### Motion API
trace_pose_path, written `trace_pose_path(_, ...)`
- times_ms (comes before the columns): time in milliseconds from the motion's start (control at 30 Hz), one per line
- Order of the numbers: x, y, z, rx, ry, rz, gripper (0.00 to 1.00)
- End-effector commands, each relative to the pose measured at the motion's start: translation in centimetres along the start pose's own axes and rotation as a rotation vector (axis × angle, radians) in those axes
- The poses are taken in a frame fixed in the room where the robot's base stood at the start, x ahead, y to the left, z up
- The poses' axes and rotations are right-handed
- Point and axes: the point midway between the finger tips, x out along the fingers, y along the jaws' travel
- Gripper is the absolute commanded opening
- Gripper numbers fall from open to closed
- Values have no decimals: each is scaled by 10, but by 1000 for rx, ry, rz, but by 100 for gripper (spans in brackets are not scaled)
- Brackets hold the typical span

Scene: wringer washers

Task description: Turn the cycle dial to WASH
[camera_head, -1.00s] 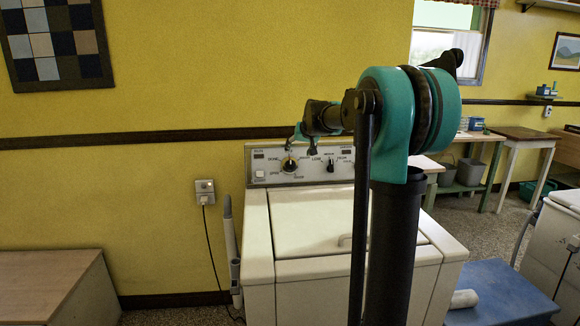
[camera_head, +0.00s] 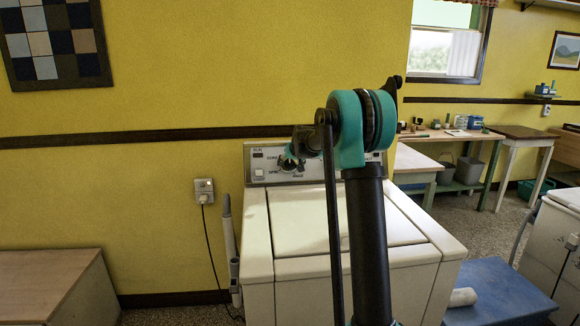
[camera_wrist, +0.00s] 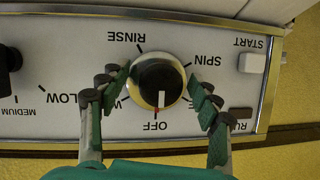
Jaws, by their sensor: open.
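The cycle dial (camera_wrist: 158,78) is a black round knob with a pale metal rim on the washer's control panel. The wrist view shows the panel upside down. The dial's white mark lines up with OFF and a red tick. RINSE and SPIN are readable; a label starting with W is partly hidden by the left finger, and another by the right finger. My gripper (camera_wrist: 155,86) is open, with one finger on each side of the dial; whether they touch it I cannot tell. In the head view my gripper (camera_head: 291,160) covers part of the dial.
A second black knob (camera_wrist: 8,62) with LOW and MEDIUM labels is on the same panel. A START button (camera_wrist: 251,62) lies on the other side. The white washer (camera_head: 300,222) stands against the yellow wall. A blue platform (camera_head: 505,292) is at its right.

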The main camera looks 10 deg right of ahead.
Motion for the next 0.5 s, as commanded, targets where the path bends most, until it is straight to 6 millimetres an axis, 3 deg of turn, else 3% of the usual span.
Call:
trace_pose_path(267, 1, 0, 0, 0, 0, 0, 63)
trace_pose_path(500, 1, -1, 0, 0, 0, -1, 33)
